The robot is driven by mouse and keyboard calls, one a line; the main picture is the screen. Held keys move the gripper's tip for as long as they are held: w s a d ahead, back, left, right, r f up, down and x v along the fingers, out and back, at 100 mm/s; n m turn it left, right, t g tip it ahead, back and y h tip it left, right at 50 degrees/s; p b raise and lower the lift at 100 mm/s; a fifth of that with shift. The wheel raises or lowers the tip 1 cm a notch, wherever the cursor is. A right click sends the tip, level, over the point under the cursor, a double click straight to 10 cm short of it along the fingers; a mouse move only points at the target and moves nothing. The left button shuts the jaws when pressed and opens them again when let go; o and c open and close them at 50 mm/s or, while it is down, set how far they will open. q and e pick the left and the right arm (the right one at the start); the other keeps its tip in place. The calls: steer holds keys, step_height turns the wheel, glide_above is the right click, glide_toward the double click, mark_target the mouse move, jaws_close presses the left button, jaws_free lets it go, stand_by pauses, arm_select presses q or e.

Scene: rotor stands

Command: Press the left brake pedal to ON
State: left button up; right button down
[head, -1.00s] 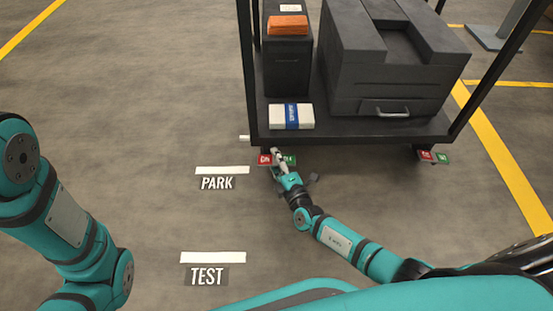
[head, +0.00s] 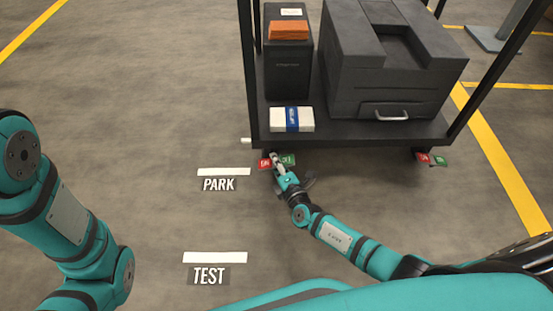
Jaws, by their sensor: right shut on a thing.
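The left brake pedal has a red plate (head: 264,163) and a green plate (head: 288,160) side by side under the front left corner of the cart (head: 350,137). The lettering on the plates is too small to read. My right gripper (head: 277,159) is at this pedal, between the two plates, and is shut on it. The gripper hides the middle of the pedal. A similar pedal with a red plate (head: 423,158) and a green plate (head: 440,161) is under the front right corner. My left arm is at the left edge; its gripper is out of view.
The cart carries a large dark machine (head: 385,70), a dark box (head: 287,75) with an orange item (head: 289,29) on top, and a white box (head: 306,119) with a blue band. Floor marks PARK (head: 219,184) and TEST (head: 208,276) lie left, on clear floor.

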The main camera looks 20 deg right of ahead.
steer(key=c, duration=1.4)
jaws_free()
steer(key=shift+o, duration=0.2)
steer(key=s+d+r, duration=0.1)
steer(key=s, duration=1.1)
steer(key=shift+d, duration=0.1)
